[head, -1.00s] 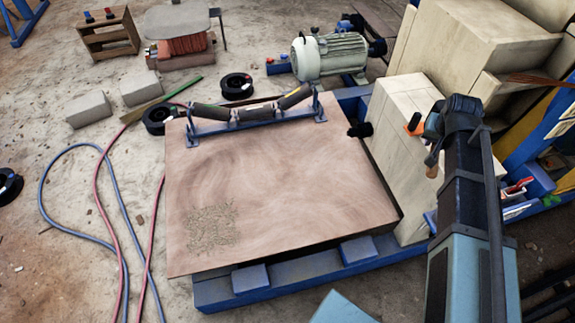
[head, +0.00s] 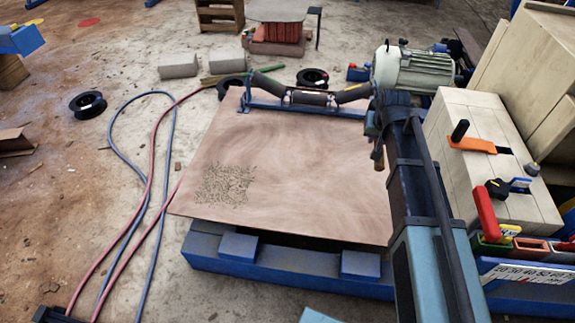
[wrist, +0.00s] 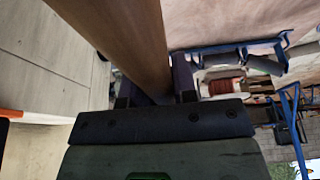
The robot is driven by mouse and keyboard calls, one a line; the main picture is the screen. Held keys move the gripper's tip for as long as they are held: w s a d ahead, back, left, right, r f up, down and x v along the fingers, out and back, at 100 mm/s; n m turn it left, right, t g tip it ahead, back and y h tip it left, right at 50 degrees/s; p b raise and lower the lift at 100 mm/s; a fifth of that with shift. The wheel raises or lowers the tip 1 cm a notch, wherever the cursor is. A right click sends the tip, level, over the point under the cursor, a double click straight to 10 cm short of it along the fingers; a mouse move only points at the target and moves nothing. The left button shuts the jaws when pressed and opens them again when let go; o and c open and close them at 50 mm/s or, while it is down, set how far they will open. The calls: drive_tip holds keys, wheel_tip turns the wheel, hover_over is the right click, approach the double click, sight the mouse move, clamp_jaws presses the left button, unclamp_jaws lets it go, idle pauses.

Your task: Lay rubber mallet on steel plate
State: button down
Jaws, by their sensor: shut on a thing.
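My gripper (wrist: 155,88) is shut on a brown wooden handle (wrist: 120,35), which I take to be the rubber mallet's. The handle crosses the wrist view's upper left; the mallet's head is not visible there. In the head view my gripper (head: 374,130) is over the right part of a large brown board, with a small brown end of the mallet (head: 378,160) below it. A grey flat plate (head: 277,10), likely the steel plate, lies on a reddish stack at the top of the head view, well beyond my gripper.
The brown board (head: 290,170) carries gravel and a roller frame (head: 310,100) at its far edge. A grey motor (head: 412,68) and a pale block (head: 490,125) with tools stand at right.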

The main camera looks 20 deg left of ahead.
drive_tip(key=f+b, duration=1)
drive_tip(key=f, duration=0.1)
drive_tip(key=w+f+b, duration=0.1)
drive_tip(key=f+b, duration=0.9)
drive_tip(key=f, duration=0.1)
drive_tip(key=w+f+b, duration=0.1)
drive_tip(key=f+b, duration=0.9)
drive_tip(key=f, duration=0.1)
drive_tip(key=shift+w+a+f, duration=0.1)
drive_tip(key=shift+a+f, duration=0.1)
drive_tip(key=shift+f, duration=0.05)
drive_tip(key=shift+r, duration=0.3)
drive_tip(key=shift+f, duration=0.25)
drive_tip(key=c, duration=0.9)
unclamp_jaws()
drive_tip(key=shift+r, duration=0.1)
drive_tip(key=p+v, duration=1.2)
drive_tip(key=shift+w+r, duration=0.15)
drive_tip(key=shift+r, duration=0.1)
